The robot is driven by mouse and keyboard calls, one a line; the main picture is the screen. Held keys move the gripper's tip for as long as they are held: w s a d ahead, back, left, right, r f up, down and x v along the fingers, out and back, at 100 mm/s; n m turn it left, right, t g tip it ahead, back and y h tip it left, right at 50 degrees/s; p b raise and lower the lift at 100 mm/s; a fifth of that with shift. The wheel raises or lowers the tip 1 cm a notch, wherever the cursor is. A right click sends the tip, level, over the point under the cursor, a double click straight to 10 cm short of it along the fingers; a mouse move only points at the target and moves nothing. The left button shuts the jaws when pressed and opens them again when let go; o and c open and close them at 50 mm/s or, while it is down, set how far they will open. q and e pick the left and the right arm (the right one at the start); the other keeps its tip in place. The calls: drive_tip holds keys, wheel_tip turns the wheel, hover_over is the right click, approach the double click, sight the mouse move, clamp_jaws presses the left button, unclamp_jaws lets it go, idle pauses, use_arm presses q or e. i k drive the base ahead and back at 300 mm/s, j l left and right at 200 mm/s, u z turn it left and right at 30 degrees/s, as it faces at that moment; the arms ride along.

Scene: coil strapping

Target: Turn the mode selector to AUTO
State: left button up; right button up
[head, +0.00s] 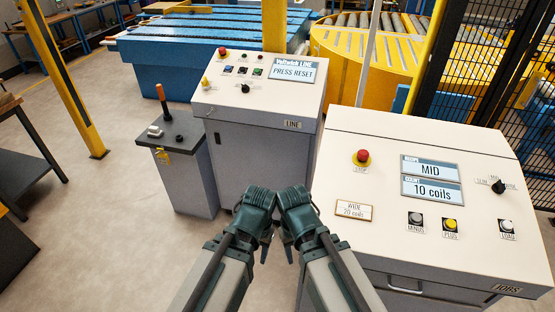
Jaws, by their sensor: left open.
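The LINE console (265,115) stands ahead of me, left of centre, with a pale sloped top. A small black knob (245,88) sits low on its panel and looks like the mode selector. Its pointer direction and labels are too small to read. The console's display (293,72) reads PRESS RESET. My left gripper (266,248) is open and empty, low in front of the consoles, its fingers pointing down. My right gripper (289,250) is close beside it on the right; its finger gap is not clear. Both are well apart from the knob.
The JOBS console (390,245) stands at right, with MID and 10 coils displays, a red stop button (361,157) and another black selector (498,187). A grey pedestal (185,170) with a lever stands left of the LINE console. A yellow post (65,85) rises at left; open floor lies between.

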sight(245, 88)
drive_tip(key=i+j+u, duration=0.4)
drive_tip(key=i+u, duration=0.35)
drive_tip(key=i, duration=0.15)
drive_tip(key=i+j+z, duration=0.1)
drive_tip(key=i+z, duration=0.15)
drive_tip(key=i+j+z, duration=0.25)
drive_tip(key=i, duration=0.2)
